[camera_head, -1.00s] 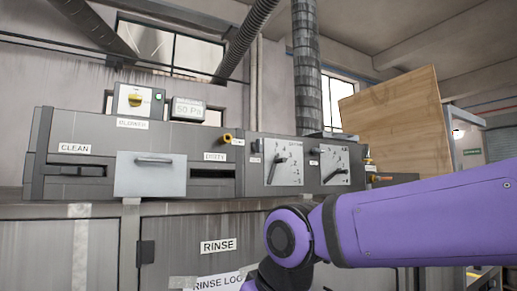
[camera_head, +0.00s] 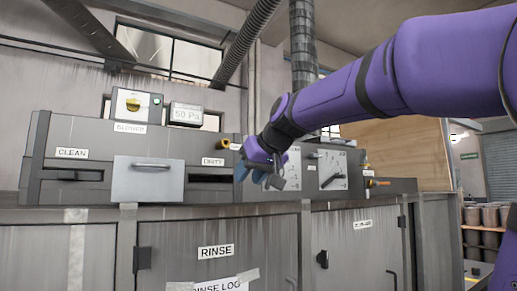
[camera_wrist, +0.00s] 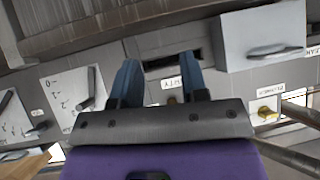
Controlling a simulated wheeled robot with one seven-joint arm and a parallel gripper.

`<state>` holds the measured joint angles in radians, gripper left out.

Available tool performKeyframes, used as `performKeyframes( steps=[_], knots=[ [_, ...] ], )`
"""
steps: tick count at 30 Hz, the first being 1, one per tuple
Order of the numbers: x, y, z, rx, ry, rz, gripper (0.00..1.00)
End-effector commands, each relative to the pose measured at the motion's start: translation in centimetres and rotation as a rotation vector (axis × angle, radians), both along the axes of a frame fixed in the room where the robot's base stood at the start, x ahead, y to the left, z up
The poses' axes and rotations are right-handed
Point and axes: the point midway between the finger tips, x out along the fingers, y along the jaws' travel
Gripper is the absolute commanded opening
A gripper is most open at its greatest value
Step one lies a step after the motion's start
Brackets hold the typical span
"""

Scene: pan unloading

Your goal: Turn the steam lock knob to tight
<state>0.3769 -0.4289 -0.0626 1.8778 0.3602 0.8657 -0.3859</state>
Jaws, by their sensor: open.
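No label that I can read names the steam lock knob. A brass knob (camera_head: 223,143) sticks out of the panel top above the DIRTY slot, with a small unreadable label at its right. A black knob (camera_head: 322,259) sits on the lower cabinet door, and I cannot tell which is the steam lock. My gripper (camera_head: 252,174) is open and empty in front of the panel, right of the DIRTY slot. In the wrist view my gripper (camera_wrist: 160,80) has its blue fingers apart, with the DIRTY label and a partly hidden brownish part between them.
A grey drawer front (camera_head: 148,179) stands between the CLEAN and DIRTY slots. Two white dial plates, the right one (camera_head: 332,170) clearer, lie behind and right of my gripper. An orange-handled valve (camera_head: 378,183) is further right. A blower box (camera_head: 138,105) stands on top.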

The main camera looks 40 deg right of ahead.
Motion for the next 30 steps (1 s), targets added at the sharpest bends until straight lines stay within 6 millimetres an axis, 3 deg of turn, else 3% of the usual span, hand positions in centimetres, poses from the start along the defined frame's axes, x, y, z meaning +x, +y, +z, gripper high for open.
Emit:
performKeyframes(
  steps=[1, 3, 6, 12, 20, 30],
  knots=[
    [1.1, -2.5, 2.6, -0.014, -0.045, -0.029, 0.40],
    [2.0, -5.3, 5.9, -0.040, -0.108, -0.054, 0.40],
    [2.8, -8.7, 9.7, -0.080, -0.181, -0.085, 0.40],
    [3.2, -12.2, 13.5, -0.133, -0.254, -0.114, 0.40],
    [5.1, -13.0, 13.1, -0.137, -0.260, -0.116, 0.40],
    [10.4, -14.3, 10.8, -0.136, -0.258, -0.115, 0.40]
  ],
)
